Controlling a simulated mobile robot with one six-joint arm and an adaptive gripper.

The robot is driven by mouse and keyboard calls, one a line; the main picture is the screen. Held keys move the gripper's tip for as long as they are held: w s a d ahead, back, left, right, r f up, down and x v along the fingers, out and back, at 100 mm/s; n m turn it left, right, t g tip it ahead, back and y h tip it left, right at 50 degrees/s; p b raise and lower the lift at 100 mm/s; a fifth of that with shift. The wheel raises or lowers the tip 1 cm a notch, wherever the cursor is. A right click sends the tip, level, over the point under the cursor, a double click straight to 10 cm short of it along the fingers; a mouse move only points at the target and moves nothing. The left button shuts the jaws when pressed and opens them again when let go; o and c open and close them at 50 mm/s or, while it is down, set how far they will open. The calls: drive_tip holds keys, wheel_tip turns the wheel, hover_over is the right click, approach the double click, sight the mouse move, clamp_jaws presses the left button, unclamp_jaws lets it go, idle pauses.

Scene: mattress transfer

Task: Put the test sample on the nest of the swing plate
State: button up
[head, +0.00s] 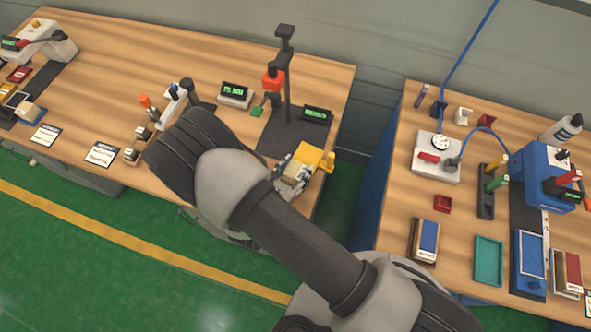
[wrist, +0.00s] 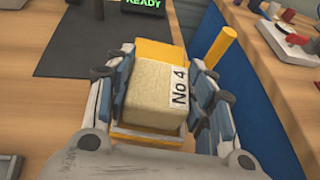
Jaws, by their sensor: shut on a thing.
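The test sample (wrist: 150,88) is a beige foam block with a white "No 4" label. My gripper (wrist: 158,95) is shut on it, with a blue-padded finger on each side. The yellow swing plate (wrist: 160,50) shows behind the block, and a yellow strip shows in front of it. A yellow post (wrist: 223,46) stands at its right. In the head view the block (head: 296,174) in my gripper (head: 291,180) is over the near part of the yellow plate (head: 311,155). The block hides the nest; I cannot tell whether it touches the plate.
A dark test stand (head: 288,95) with a red head (head: 273,80) rises behind the plate. Its display (head: 316,113) reads READY in the wrist view. A gap with green floor separates this bench from the right bench (head: 390,220), which holds trays and instruments.

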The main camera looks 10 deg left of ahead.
drive_tip(key=shift+f, duration=0.15)
drive_tip(key=o, duration=1)
drive_tip(key=shift+r, duration=0.2)
drive_tip(key=shift+s+a+r, duration=0.1)
drive_tip(key=shift+s+r, duration=0.1)
drive_tip(key=p+v, duration=0.1)
drive_tip(key=v, duration=1)
drive_tip(key=shift+s+p, duration=0.3)
drive_tip(key=shift+p, duration=0.1)
